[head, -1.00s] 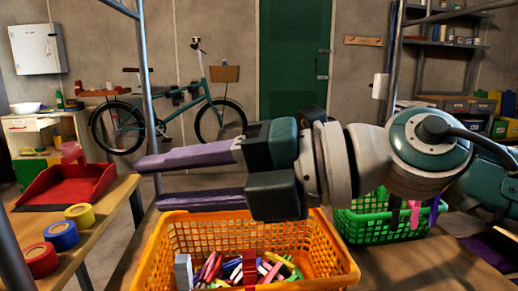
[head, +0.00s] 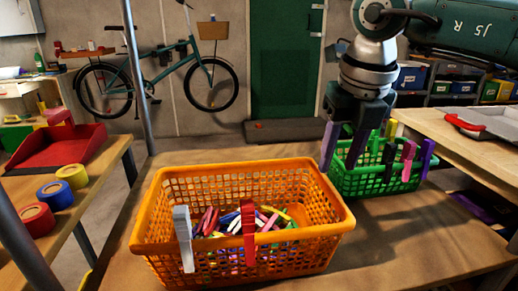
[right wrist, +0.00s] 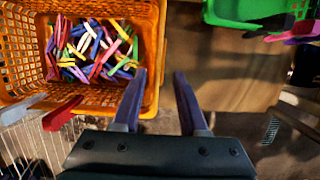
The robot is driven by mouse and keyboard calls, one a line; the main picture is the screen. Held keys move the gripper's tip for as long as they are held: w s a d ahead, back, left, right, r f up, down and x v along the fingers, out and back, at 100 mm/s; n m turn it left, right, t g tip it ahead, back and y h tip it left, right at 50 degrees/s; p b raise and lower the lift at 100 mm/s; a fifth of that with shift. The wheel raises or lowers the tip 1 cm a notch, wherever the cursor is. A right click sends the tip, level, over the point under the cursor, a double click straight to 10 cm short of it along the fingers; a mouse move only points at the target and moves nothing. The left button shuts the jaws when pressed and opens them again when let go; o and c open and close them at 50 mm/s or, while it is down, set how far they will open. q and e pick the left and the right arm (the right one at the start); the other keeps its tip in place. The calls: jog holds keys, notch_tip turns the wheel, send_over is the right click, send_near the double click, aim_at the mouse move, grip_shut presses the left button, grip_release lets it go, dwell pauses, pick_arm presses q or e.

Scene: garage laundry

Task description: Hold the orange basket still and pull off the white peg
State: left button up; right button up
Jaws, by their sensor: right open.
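The orange basket (head: 300,180) stands on the wooden table, full of colourful pegs in its bottom; it also shows in the right wrist view (right wrist: 148,50). The white peg (head: 183,238) is clipped upright over its near rim at the left, and shows in the right wrist view (right wrist: 22,108) too. A red peg (head: 249,232) is clipped on the same rim to its right. My right gripper (head: 341,164) points down beside the basket's right end, its purple fingers open and empty (right wrist: 160,76), apart from the white peg. My left gripper is out of view.
A green basket (head: 345,182) with black, pink and purple pegs on its rim stands close behind and right of my right gripper. Tape rolls (head: 55,195) and a red dustpan (head: 60,150) lie on the left bench.

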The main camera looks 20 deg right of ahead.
aim_at(330, 186)
pick_arm(q)
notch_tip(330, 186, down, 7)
jog(key=b, duration=0.5)
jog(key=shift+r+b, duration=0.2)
jog(key=shift+b, duration=0.1)
pick_arm(e)
jog(key=shift+x, duration=3.4)
jog(key=shift+c, duration=0.3)
grip_shut()
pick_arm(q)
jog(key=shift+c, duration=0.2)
